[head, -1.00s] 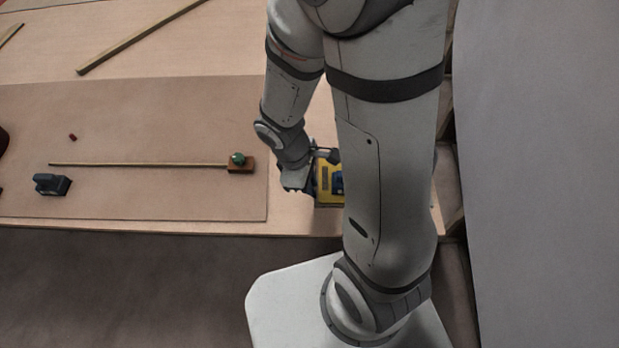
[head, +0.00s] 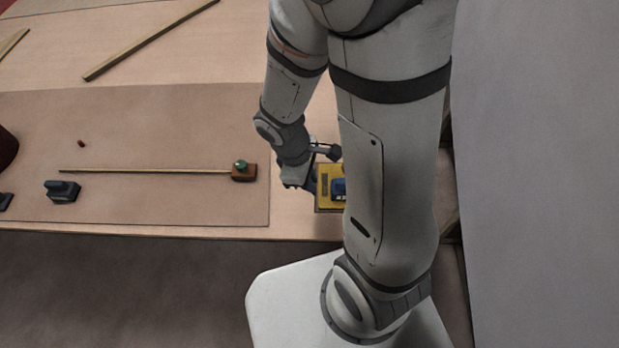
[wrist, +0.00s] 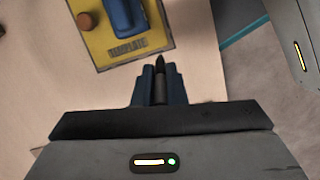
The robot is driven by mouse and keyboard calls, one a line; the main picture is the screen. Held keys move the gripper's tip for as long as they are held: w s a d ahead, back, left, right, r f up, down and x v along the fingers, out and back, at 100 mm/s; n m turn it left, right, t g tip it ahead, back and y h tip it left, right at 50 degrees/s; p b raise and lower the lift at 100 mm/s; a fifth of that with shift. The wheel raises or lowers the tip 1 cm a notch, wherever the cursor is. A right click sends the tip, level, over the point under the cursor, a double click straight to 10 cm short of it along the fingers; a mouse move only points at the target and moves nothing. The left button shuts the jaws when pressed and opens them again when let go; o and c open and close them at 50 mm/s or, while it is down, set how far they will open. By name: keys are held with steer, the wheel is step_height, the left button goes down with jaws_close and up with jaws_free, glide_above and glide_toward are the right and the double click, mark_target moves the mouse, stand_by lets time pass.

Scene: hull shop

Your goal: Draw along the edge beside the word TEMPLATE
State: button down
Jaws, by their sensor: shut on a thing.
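The yellow template (wrist: 94,48) lies flat, the word TEMPLATE (wrist: 128,47) printed along its near edge. A blue handle (wrist: 124,14) and a brown round knob (wrist: 87,20) stand on it. In the head view the template (head: 325,187) is partly hidden behind my arm. My gripper (wrist: 158,92) is shut on a dark pen (wrist: 160,68), its pointed tip towards the edge beside the word. I cannot tell whether the tip touches the surface. In the head view my gripper (head: 297,182) is just left of the template.
A brown sheet (head: 150,210) covers the bench at the left. On it lie a long thin stick with a brown block (head: 243,173), a dark block-shaped tool (head: 62,191) and a small red piece (head: 81,143). A wooden strip (head: 150,40) lies farther back.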

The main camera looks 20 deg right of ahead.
steer(key=shift+r+p, duration=3.55)
steer(key=shift+r, duration=0.7)
steer(key=shift+f, duration=0.1)
steer(key=shift+w, duration=0.1)
